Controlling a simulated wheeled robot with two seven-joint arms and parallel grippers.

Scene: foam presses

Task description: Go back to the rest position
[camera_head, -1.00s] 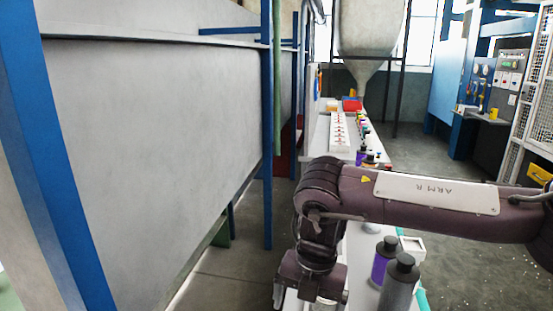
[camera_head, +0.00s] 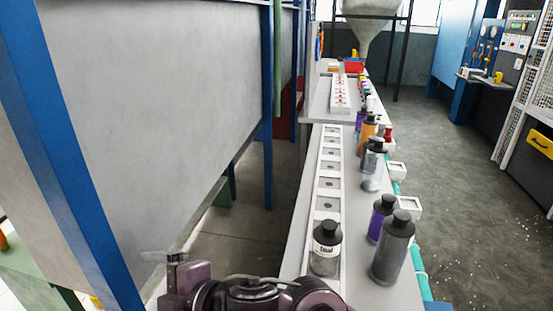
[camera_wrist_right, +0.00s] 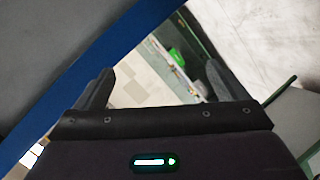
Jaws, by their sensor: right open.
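My right gripper (camera_wrist_right: 160,84) shows in the right wrist view with its two dark fingers spread wide apart and nothing between them. Past the fingers are a blue beam, a pale tiled floor and a small green object. In the head view my right arm is folded low at the bottom edge, left of the labelled grey bottle (camera_head: 325,252), which stands upright at the near end of the white slotted rack (camera_head: 329,170). I cannot make out the right fingertips there. My left gripper is in neither view.
A purple bottle (camera_head: 381,218) and a large grey bottle (camera_head: 392,250) stand on the long table (camera_head: 350,285). More bottles line its right side. A blue post (camera_head: 267,120) and a big grey panel (camera_head: 150,110) stand close on the left. Floor is free at right.

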